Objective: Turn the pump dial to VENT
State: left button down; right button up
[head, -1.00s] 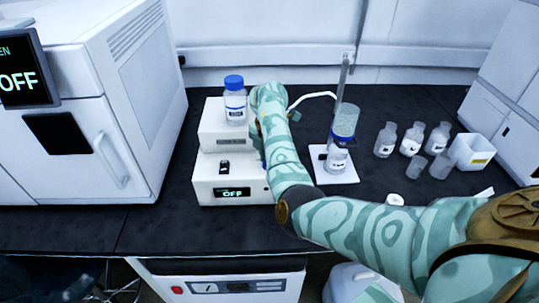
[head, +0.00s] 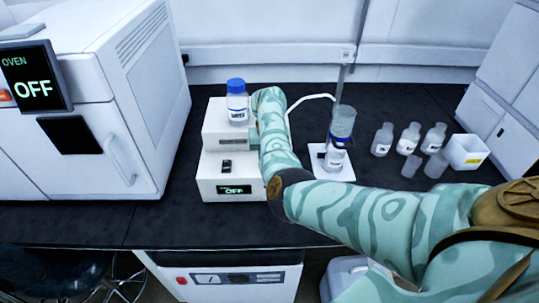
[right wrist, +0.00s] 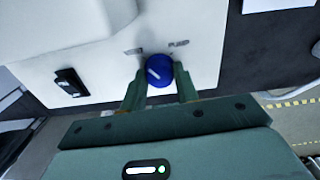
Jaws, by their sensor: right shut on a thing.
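The pump (head: 213,170) is a white two-tier box on the bench. Its front display (head: 234,189) reads OFF. The pump dial (right wrist: 160,66) is a round blue knob with a white pointer line, seen in the right wrist view; my arm hides it in the head view. Two small labels sit beyond the dial; the right one (right wrist: 178,43) seems to read PUMP, the left one (right wrist: 133,50) is too blurred to read. My right gripper (right wrist: 159,75) is shut on the dial, one finger on each side. My left gripper is not in view.
A black switch (right wrist: 71,82) is on the pump face. A blue-capped bottle (head: 237,103) stands on the pump. A filter flask (head: 334,155) on a white stand base, several small bottles (head: 408,139) and a white box (head: 466,151) are to the right. An oven (head: 75,110) is left.

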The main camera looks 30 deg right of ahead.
jog(key=shift+r+n, duration=0.1)
jog(key=shift+n, duration=0.5)
jog(key=shift+n+p, duration=0.3)
jog(key=o, duration=1)
jog(key=shift+c, duration=0.2)
notch_tip(320, 180, up, 16)
jog(key=p, duration=0.5)
jog(key=shift+p, duration=0.4)
